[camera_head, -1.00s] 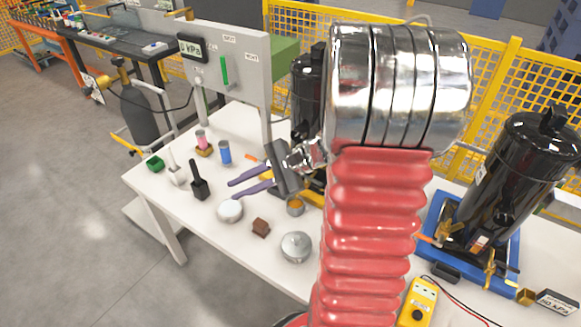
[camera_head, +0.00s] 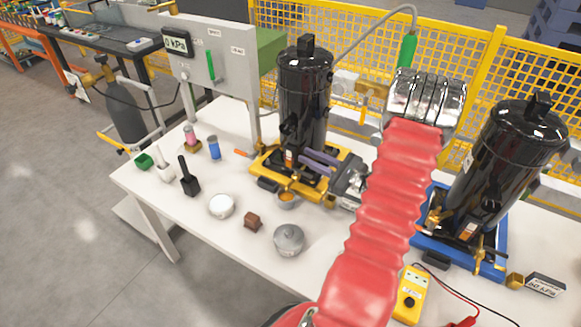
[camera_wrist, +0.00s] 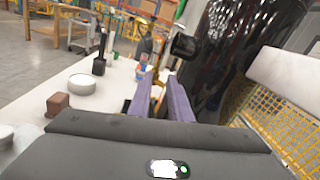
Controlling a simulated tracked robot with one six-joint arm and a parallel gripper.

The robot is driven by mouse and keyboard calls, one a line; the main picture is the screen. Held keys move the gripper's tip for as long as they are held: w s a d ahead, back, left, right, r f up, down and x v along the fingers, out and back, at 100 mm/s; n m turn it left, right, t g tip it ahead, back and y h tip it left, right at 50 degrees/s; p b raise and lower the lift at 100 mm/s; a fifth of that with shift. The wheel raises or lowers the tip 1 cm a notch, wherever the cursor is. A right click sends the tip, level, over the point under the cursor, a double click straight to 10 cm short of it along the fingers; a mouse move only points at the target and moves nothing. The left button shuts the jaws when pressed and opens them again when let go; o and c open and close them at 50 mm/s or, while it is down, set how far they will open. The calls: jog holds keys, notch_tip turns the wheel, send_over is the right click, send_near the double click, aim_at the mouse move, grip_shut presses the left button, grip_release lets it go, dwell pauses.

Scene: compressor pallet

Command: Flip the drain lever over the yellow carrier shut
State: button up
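The yellow carrier (camera_head: 262,168) is under the left black compressor (camera_head: 303,100) on the white table. An orange-tipped lever (camera_head: 242,154) sticks out at the carrier's left end; I take it for the drain lever, but its exact setting is too small to tell. My gripper (camera_head: 303,158) has two purple fingers, near the compressor's lower body at its front right. In the wrist view my gripper (camera_wrist: 159,80) shows a gap between the fingers, with nothing seen held. The compressor (camera_wrist: 225,50) rises just right of the fingers there. The lever is not clear in that view.
A second compressor (camera_head: 510,150) sits on a blue carrier (camera_head: 490,258) at the right. A yellow meter (camera_head: 411,294) is front right.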

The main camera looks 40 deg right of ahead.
aim_at(297, 170)
notch_tip(297, 170, down, 8)
jog(key=shift+w+a+f, duration=0.1)
jog(key=shift+f, duration=0.05)
jog(key=w, duration=0.3)
jog(key=w+a, duration=0.1)
jog(key=w, duration=0.2)
jog(key=shift+a, duration=0.1)
jog(key=shift+w+a, duration=0.1)
jog(key=shift+w, duration=0.55)
jog(key=shift+c, duration=0.4)
grip_shut()
